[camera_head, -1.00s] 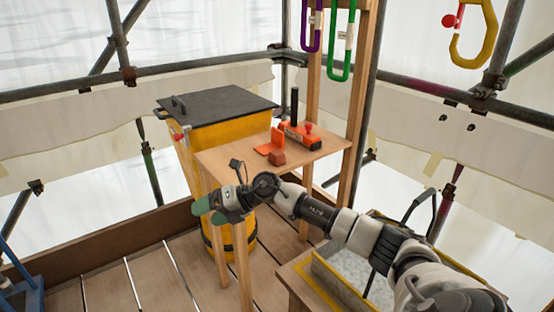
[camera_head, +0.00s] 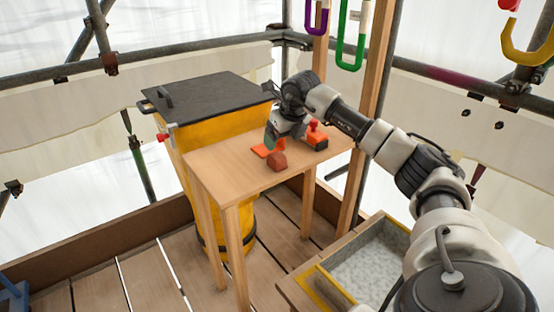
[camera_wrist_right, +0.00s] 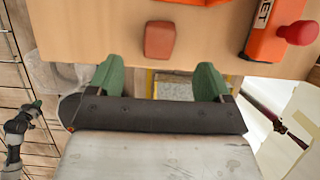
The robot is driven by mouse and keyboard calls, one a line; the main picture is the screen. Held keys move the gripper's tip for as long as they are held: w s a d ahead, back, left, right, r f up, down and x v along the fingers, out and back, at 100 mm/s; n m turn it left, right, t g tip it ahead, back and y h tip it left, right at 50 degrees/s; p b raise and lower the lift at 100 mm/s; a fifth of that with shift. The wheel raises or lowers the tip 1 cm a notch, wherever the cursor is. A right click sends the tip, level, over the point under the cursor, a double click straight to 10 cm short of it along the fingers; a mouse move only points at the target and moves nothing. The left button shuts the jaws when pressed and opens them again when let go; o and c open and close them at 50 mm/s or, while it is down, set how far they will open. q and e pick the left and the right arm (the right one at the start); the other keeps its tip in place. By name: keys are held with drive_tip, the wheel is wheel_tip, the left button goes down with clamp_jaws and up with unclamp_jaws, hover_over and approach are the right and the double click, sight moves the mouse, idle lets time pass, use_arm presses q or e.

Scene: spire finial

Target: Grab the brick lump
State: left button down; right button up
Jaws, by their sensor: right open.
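The brick lump (camera_head: 277,161) is a small reddish-brown block on the wooden table, in front of an orange-red flat piece. In the right wrist view the lump (camera_wrist_right: 159,39) lies beyond my fingertips, roughly centred between them and apart from them. My right gripper (camera_head: 271,137) is above the table, just behind the lump in the head view. Its two green fingers (camera_wrist_right: 160,74) are spread with nothing between them. What looks like my left gripper (camera_wrist_right: 35,106) shows small at the left of the wrist view; its jaw state is unclear.
The wooden table (camera_head: 228,176) also holds an orange flat piece (camera_head: 260,151) and an orange tool with a red knob (camera_head: 315,132), partly hidden by my gripper. A yellow bin with a black lid (camera_head: 205,93) stands behind. A grey-filled tray (camera_head: 370,262) is at lower right.

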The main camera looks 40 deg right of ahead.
sight(277, 154)
drive_tip(key=x, duration=0.3)
drive_tip(key=shift+f, duration=0.2)
drive_tip(key=x, duration=0.4)
drive_tip(key=shift+f+b, duration=0.35)
drive_tip(key=shift+f, duration=0.1)
drive_tip(key=shift+r, duration=0.1)
drive_tip(key=shift+c, duration=1)
use_arm(q)
drive_tip(key=shift+w+d+r, duration=0.1)
drive_tip(key=shift+w+r, duration=0.25)
drive_tip(key=shift+r, duration=0.25)
drive_tip(key=shift+w+r, duration=0.35)
drive_tip(key=shift+r, duration=0.25)
use_arm(e)
drive_tip(key=c, duration=0.9)
drive_tip(key=shift+r, duration=0.1)
